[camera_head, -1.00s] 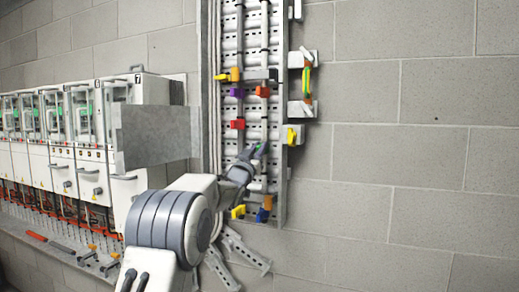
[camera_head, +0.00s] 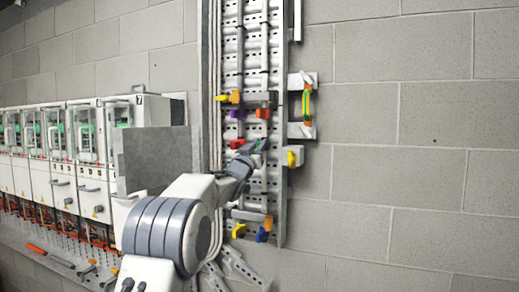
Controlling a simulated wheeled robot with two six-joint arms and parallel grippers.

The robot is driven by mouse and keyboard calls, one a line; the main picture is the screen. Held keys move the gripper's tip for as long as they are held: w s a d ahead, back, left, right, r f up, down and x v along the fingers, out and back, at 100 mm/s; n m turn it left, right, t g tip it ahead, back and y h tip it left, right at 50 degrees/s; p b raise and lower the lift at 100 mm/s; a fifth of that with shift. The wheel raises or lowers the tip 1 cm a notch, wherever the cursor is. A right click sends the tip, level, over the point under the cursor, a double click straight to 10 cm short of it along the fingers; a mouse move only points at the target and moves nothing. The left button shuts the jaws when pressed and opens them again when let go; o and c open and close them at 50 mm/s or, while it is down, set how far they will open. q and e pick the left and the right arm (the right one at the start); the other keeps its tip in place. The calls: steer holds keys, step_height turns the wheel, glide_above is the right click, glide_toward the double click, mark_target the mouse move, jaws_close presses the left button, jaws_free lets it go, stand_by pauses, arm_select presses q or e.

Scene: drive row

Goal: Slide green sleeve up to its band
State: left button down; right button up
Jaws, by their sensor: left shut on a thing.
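My left gripper (camera_head: 258,148) is shut on the green sleeve (camera_head: 264,144), of which only a small part shows beside the dark fingers. The sleeve is on the right-hand of two upright rods (camera_head: 264,60) on the slotted wall panel. An orange-red piece (camera_head: 263,114) sits on the same rod above the gripper, with a visible gap between them. I cannot tell which mark is the sleeve's band. My right gripper is not in view.
Purple (camera_head: 237,115) and red (camera_head: 237,144) pieces sit on the left rod. A grey plate (camera_head: 155,158) stands left of my arm. White cabinets (camera_head: 85,150) line the left.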

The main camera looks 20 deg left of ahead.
arm_select(q)
steer(key=shift+s+r, duration=0.1)
steer(key=shift+r, duration=0.25)
steer(key=c, duration=0.8)
jaws_free()
steer(key=shift+f, duration=0.1)
steer(key=shift+f, duration=0.1)
steer(key=shift+s+f+b, duration=0.2)
steer(key=shift+s+b, duration=0.05)
steer(key=shift+b, duration=0.2)
steer(key=b+v, duration=0.6)
steer(key=v, duration=0.3)
steer(key=shift+s, duration=0.4)
